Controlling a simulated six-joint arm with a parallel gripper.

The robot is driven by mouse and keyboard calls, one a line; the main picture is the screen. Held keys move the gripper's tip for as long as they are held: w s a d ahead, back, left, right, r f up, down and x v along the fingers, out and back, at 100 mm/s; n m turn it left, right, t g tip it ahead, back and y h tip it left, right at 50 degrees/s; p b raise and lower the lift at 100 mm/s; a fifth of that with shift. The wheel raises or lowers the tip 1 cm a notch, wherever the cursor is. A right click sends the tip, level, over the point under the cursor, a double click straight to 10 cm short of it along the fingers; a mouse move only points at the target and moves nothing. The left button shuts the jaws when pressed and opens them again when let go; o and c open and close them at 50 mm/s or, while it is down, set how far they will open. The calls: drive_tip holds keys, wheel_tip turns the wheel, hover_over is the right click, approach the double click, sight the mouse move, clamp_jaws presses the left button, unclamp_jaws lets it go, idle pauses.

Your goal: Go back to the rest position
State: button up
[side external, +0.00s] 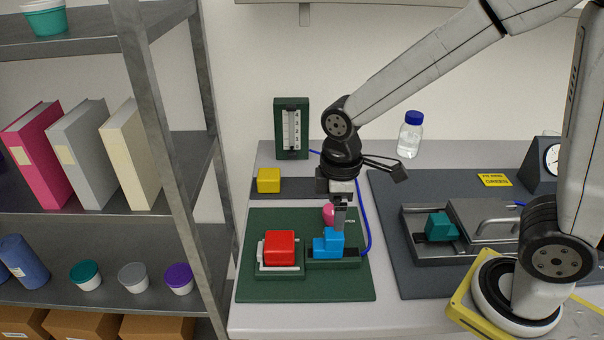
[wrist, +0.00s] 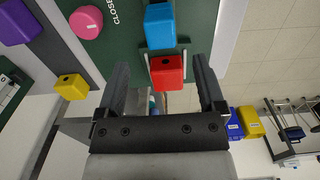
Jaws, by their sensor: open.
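My gripper (side external: 340,222) points down over the green board (side external: 350,285) on the bench, close to the blue block (side external: 328,243). The side view does not show clearly whether it touches the block. In the wrist view my gripper (wrist: 160,66) has its two fingers wide apart. The red block (wrist: 167,72) shows in the gap between them, with the blue block (wrist: 158,26) beyond the fingertips. Nothing is held. In the side view the red block (side external: 279,248) sits in a pale holder left of the blue one. A pink knob (side external: 328,214) is partly hidden behind my gripper.
A yellow block (side external: 268,180) sits on a grey strip behind the board. A blue tube (side external: 366,220) runs beside my gripper. A metal rig with a teal block (side external: 441,227) stands at right, a bottle (side external: 411,135) behind. A metal shelf (side external: 175,170) stands at left.

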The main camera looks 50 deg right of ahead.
drive_tip(key=s+d+f+m+t, duration=0.2)
drive_tip(key=d+m, duration=0.4)
drive_tip(key=m, duration=0.3)
drive_tip(key=shift+s+d+f+t, duration=0.3)
drive_tip(key=shift+s+d+f, duration=0.1)
drive_tip(key=shift+s+f, duration=0.15)
